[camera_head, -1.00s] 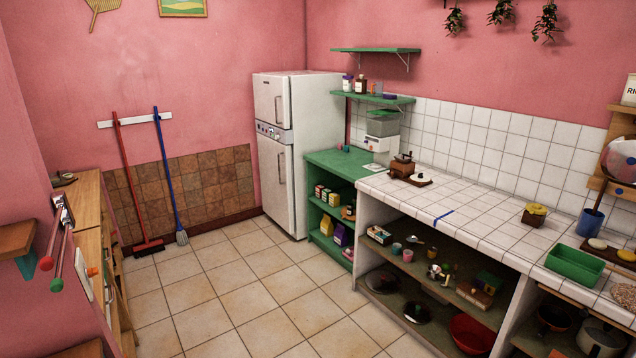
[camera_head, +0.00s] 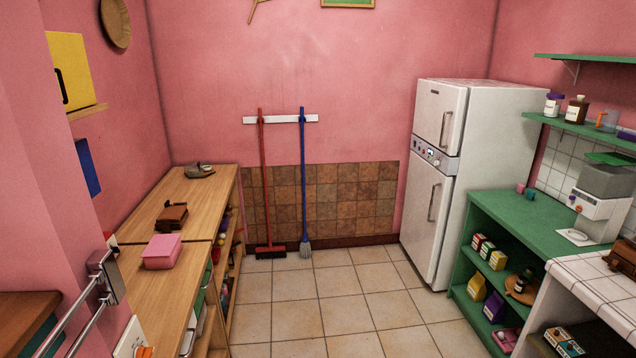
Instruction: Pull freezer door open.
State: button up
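A white two-door fridge-freezer (camera_head: 505,165) stands against the back wall at the right. Its shorter upper door (camera_head: 438,117) and its taller lower door (camera_head: 426,215) both look shut. The upper door has a vertical handle (camera_head: 445,129) near its right side. The lower door has a similar handle (camera_head: 433,202). A control strip (camera_head: 433,156) lies between the two doors. The view does not label which door is the freezer. My gripper is not in view.
Tiled floor (camera_head: 341,303) is clear up to the fridge. A wooden counter (camera_head: 150,290) with a pink box (camera_head: 162,251) runs along the left. A red broom (camera_head: 266,190) and a blue mop (camera_head: 303,185) hang at the back. A green shelf unit (camera_head: 535,222) stands right of the fridge.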

aim_at(440, 109)
jog(key=i+j, duration=0.1)
jog(key=i, duration=1.65)
jog(key=i+z, duration=0.25)
jog(key=i, duration=0.35)
jog(key=i+z, duration=0.25)
jog(key=i, duration=0.35)
jog(key=i+j+z, duration=0.25)
jog(key=i, duration=0.35)
jog(key=i+j+z, duration=0.1)
jog(key=i+z, duration=0.3)
jog(key=i, duration=0.25)
